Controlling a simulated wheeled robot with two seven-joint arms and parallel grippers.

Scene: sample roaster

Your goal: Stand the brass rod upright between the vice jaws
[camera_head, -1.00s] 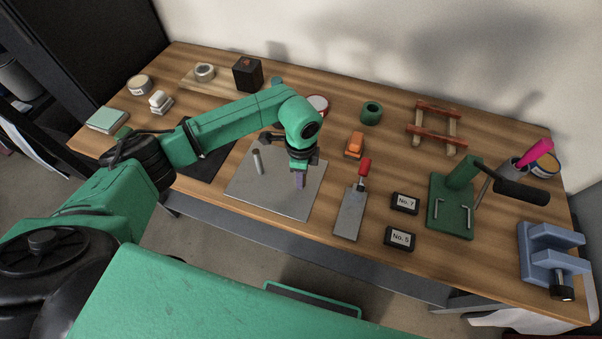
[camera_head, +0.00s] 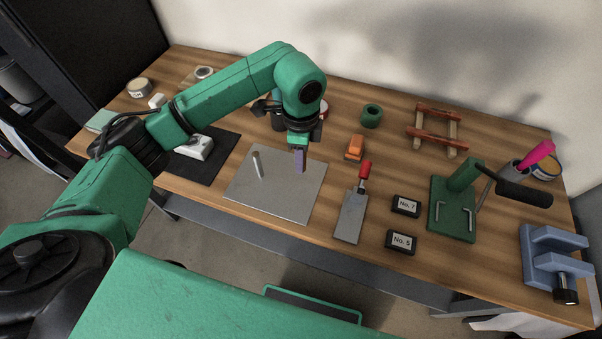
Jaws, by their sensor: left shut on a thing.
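My left gripper (camera_head: 299,147) is shut on a small purple bar (camera_head: 299,162), which hangs upright over the back right part of the grey metal plate (camera_head: 290,202). A pale grey rod (camera_head: 257,164) stands on the plate to the left of it, apart from the gripper. I cannot make out a brass-coloured rod. The blue-grey vice (camera_head: 552,256) is at the table's right front corner, far from the gripper. A gap shows between its jaws, with nothing seen in it. My right gripper is not in view.
A wooden rack (camera_head: 436,133) stands behind.

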